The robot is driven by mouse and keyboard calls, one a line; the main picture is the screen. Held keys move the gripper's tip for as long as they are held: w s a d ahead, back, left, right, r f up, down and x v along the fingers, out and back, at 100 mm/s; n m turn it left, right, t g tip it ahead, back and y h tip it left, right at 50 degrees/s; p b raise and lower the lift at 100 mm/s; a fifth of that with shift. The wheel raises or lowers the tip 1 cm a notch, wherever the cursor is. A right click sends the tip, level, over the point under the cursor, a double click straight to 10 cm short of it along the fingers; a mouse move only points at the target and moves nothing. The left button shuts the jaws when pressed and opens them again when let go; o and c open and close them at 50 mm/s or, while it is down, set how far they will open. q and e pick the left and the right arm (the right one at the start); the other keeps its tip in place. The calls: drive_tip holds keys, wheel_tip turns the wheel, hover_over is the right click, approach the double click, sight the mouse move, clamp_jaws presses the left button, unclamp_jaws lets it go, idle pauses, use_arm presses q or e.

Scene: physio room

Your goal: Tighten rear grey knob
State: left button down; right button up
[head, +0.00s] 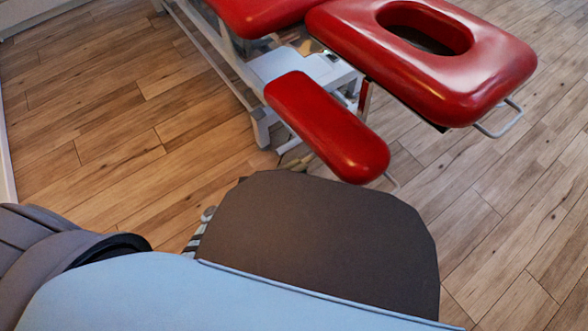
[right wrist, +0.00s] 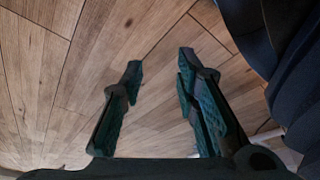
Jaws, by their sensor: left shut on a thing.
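The red treatment table stands at the top of the head view, with a padded red armrest (head: 330,128) hanging at its near side. My left gripper (head: 293,160) is just under the near-left edge of this armrest, mostly hidden behind my own arm. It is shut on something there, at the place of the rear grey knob. The knob itself is covered, and I cannot make out its shape or how far it is turned. My right gripper (right wrist: 160,66) is open and empty above the wooden floor in the right wrist view.
The red headrest (head: 475,60) with its oval hole juts out to the right, with a metal handle (head: 500,122) below it. The table's white frame (head: 245,75) stands on the floor. The wooden floor (head: 110,110) is clear at left and right.

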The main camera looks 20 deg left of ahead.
use_arm(q)
drive_tip(key=shift+s+f+m+b, duration=0.1)
drive_tip(key=shift+f+m+b, duration=0.2)
drive_tip(key=shift+m, duration=0.7)
drive_tip(key=shift+s+f+m+b, duration=0.1)
drive_tip(key=shift+f+m+b, duration=0.15)
drive_tip(key=shift+m, duration=0.75)
use_arm(e)
drive_tip(key=shift+w+a+r, duration=0.15)
drive_tip(key=shift+w+r, duration=0.55)
drive_tip(key=shift+r, duration=0.05)
use_arm(q)
drive_tip(key=shift+r, duration=0.1)
use_arm(e)
drive_tip(key=shift+r, duration=0.1)
use_arm(q)
drive_tip(key=c, duration=1.7)
unclamp_jaws()
drive_tip(key=shift+w, duration=0.1)
use_arm(e)
drive_tip(key=shift+w, duration=0.1)
